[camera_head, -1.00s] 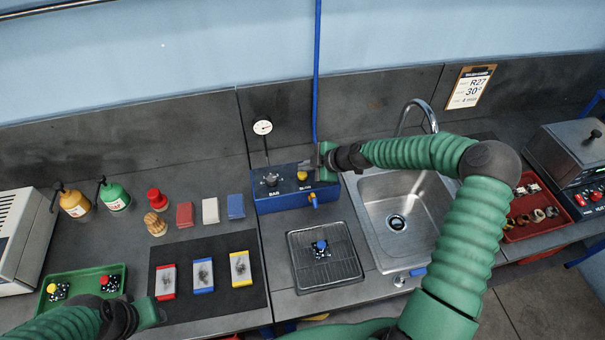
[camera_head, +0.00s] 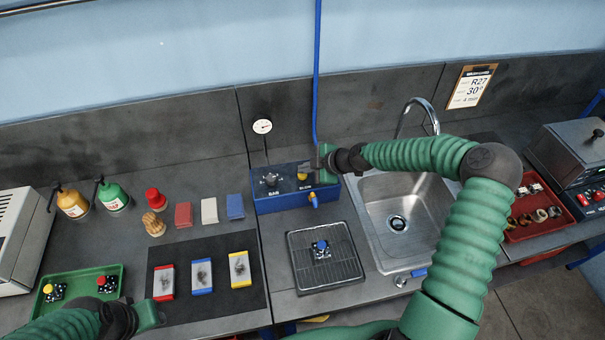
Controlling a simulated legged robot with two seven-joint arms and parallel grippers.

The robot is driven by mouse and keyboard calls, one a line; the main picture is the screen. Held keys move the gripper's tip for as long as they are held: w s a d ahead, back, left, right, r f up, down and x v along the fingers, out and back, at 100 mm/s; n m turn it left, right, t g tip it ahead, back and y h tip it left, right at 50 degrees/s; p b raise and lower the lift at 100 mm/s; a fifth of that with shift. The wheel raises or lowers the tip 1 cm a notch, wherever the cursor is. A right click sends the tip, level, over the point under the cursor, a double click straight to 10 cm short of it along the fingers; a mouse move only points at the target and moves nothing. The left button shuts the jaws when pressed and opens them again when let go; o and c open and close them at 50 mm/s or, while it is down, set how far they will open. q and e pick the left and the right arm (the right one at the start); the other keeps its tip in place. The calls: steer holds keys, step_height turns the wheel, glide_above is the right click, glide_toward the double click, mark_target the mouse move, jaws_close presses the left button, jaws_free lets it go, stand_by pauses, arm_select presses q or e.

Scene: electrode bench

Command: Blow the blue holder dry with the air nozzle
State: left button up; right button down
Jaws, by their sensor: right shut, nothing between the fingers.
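The blue holder (camera_head: 321,248), a small blue-topped piece with a dark speckled base, sits on the wire drying rack (camera_head: 333,277) left of the sink. Behind it stands the blue air box (camera_head: 275,203) with a knob, a yellow button (camera_head: 302,177) and an orange-tipped nozzle (camera_head: 313,200) on its front, pointing toward the rack. My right gripper (camera_head: 318,165) is shut and empty, above the right part of the box near the yellow button. I cannot tell whether it touches the button. My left gripper (camera_head: 155,315) is at the lower left, by the dark mat; its fingers are unclear.
A steel sink (camera_head: 398,222) with a curved tap lies right of the rack. A dark mat (camera_head: 200,305) holds three coloured blocks. A green tray (camera_head: 110,273) holds red- and yellow-topped pieces. Bottles and a gauge (camera_head: 262,126) stand behind; a red tray (camera_head: 535,235) is at right.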

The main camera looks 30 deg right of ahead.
mark_target(305, 175)
steer(key=shift+f+b, duration=0.35)
steer(key=shift+f, duration=0.05)
steer(key=shift+r, duration=0.15)
stand_by(0.4)
steer(key=shift+r+p, duration=0.6)
steer(key=shift+r, duration=0.35)
steer(key=shift+r+p, duration=1.55)
steer(key=shift+r, duration=1)
steer(key=shift+f, duration=0.1)
